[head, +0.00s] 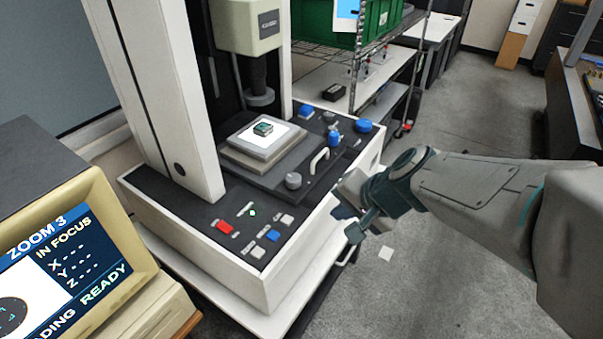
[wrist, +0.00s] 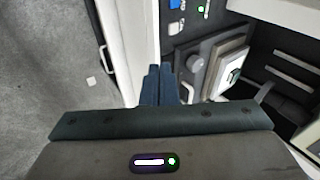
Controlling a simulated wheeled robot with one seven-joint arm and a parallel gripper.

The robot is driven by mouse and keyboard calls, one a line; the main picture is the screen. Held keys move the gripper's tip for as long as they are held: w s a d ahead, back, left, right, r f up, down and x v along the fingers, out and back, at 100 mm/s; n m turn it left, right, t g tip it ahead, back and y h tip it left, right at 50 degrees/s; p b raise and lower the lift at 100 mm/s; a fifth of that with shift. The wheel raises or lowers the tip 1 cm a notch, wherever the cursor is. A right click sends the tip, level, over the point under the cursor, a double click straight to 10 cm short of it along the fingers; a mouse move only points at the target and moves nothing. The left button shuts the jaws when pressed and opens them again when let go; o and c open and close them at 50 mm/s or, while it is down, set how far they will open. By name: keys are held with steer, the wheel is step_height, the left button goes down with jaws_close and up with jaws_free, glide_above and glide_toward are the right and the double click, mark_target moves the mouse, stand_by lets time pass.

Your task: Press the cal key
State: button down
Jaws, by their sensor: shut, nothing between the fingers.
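The machine's control panel (head: 240,238) lies at the front of its dark deck. It carries a red key (head: 224,226), a blue key (head: 272,235), a pale key (head: 287,218) and another pale key (head: 257,251). Their labels are too small to read, so I cannot tell which is the cal key. In the wrist view, the blue key (wrist: 176,4) and a pale key (wrist: 177,27) show at the top. My gripper (head: 341,212) is shut and empty, beside the machine's right front edge and apart from the keys. Its fingers (wrist: 160,84) are together in the wrist view.
A green light (head: 252,212) glows on the panel. A grey knob (head: 293,181), a handle (head: 319,160) and a stage (head: 235,158) with a small green part (head: 263,129) stand behind. A monitor (head: 75,250) is at left. Clear floor (head: 450,130) lies right.

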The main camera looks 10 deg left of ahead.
mark_target(290, 222)
steer(key=w+a+f+m+t+y+p, duration=0.1)
steer(key=w+a+f+m+p, duration=0.2)
steer(key=w+a+m, duration=0.6)
steer(key=a+f+m, duration=0.1)
steer(key=a+m, duration=0.2)
steer(key=m, duration=0.1)
steer(key=shift+w+a+t, duration=0.15)
steer(key=shift+a+t, duration=0.2)
steer(key=shift+t, duration=0.05)
steer(key=shift+f, duration=0.1)
step_height(290, 222, down, 9)
steer(key=b, duration=0.8)
steer(key=shift+b, duration=0.35)
stand_by(0.9)
steer(key=shift+f+b, duration=0.25)
steer(key=shift+b, duration=0.15)
